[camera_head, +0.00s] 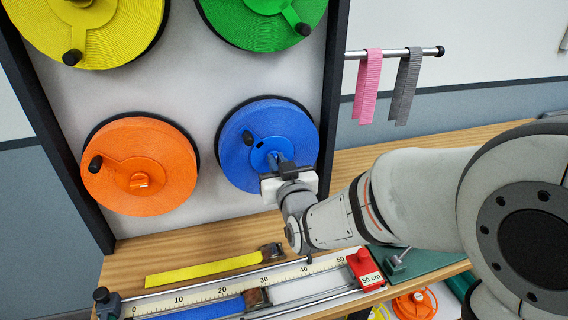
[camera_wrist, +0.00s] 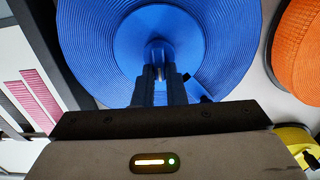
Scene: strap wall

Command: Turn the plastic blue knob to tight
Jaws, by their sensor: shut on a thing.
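The blue strap reel (camera_head: 234,158) hangs at the lower right of the framed board, with a black crank grip at its upper left. The same blue reel fills the upper middle of the wrist view (camera_wrist: 100,40). The blue knob (camera_wrist: 157,45) is at the reel's centre. My gripper (camera_head: 276,162) reaches the reel's centre from the lower right. In the wrist view its two dark fingers (camera_wrist: 160,75) are shut on the blue knob. The fingers hide much of the knob, and its turn position cannot be read.
An orange reel (camera_head: 168,170) is left of the blue one; yellow (camera_head: 110,40) and green (camera_head: 255,20) reels are above. Below, a measuring rail (camera_head: 220,290) and yellow strap (camera_head: 200,269) lie on the wooden bench. Pink (camera_head: 367,85) and grey (camera_head: 405,85) straps hang from a rod at right.

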